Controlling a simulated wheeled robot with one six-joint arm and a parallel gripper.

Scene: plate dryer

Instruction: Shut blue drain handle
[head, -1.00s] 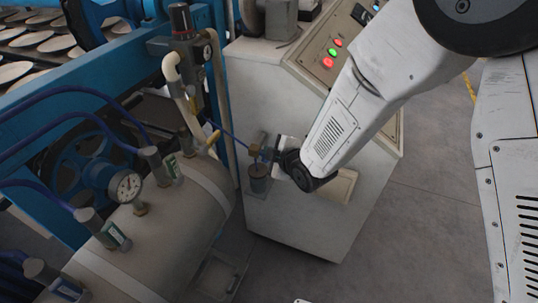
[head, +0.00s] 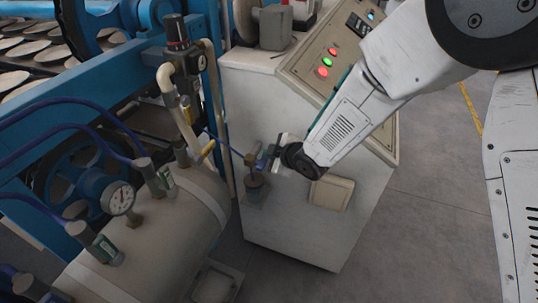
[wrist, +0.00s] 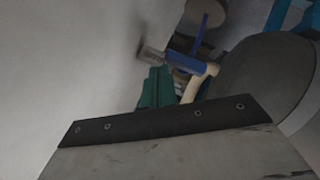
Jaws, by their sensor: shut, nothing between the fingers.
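The blue drain handle (head: 262,163) sits by a brass fitting above a small round drain cup (head: 257,185), at the side of the white control cabinet. In the wrist view the blue handle (wrist: 187,63) lies slanted, with a grey metal end toward the cabinet wall. My gripper (head: 271,152) is shut and empty, right beside the handle. In the wrist view my teal fingertips (wrist: 157,77) are together just below the handle's grey end. I cannot tell whether they touch it. The handle's far side is partly hidden in the head view.
The white cabinet (head: 290,225) with lit buttons stands close behind my gripper. A beige tank (head: 185,235) with a gauge (head: 122,198), pipes and blue hoses is at the left. Open grey floor (head: 430,220) lies to the right.

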